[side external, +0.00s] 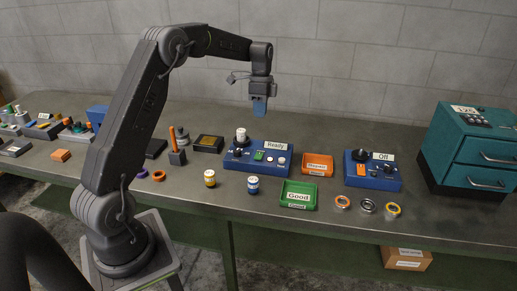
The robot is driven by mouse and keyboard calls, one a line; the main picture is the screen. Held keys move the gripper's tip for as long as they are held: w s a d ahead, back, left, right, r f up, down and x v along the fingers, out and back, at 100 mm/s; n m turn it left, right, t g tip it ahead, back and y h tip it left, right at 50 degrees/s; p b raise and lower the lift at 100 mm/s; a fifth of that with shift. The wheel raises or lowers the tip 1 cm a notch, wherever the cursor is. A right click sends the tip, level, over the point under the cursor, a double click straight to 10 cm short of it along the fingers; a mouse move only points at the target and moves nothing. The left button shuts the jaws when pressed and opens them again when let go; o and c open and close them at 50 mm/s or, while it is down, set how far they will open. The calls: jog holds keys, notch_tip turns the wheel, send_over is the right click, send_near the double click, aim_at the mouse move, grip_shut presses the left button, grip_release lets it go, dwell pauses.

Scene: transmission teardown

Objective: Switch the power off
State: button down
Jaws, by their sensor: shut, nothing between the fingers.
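A blue control box (233,163) stands at the middle of the bench with a "Ready" sign (276,146). On it are a green switch or button (259,155), small round controls and a white cylinder (241,135). A second blue box (388,184) to the right has an "Off" sign (383,156), an orange switch (362,169) and a dark round part on top. Which control is the power switch I cannot tell for sure. My gripper (260,112) points down, shut and empty, above the "Ready" box and apart from it.
Between the boxes are an orange tray (317,172) and a green "Good" tray (298,203). Two small canisters (253,185) stand in front of the "Ready" box. Several rings (367,206) lie at the front right. A teal drawer cabinet (463,150) stands far right.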

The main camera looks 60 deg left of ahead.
aim_at(258, 155)
jog(key=shift+f, duration=0.15)
jog(key=f, duration=0.4)
jog(key=s+d+f, duration=0.1)
jog(key=f, duration=0.8)
jog(key=shift+s+d+f, duration=0.3)
jog(key=shift+s+d+f+t+y, duration=0.2)
jog(key=shift+s+f+t+y, duration=0.05)
jog(key=shift+f+t+y, duration=0.25)
jog(key=shift+w+a, duration=0.1)
jog(key=shift+w+a+r, duration=0.15)
jog(key=shift+w+a, duration=0.4)
jog(key=shift+a, duration=0.05)
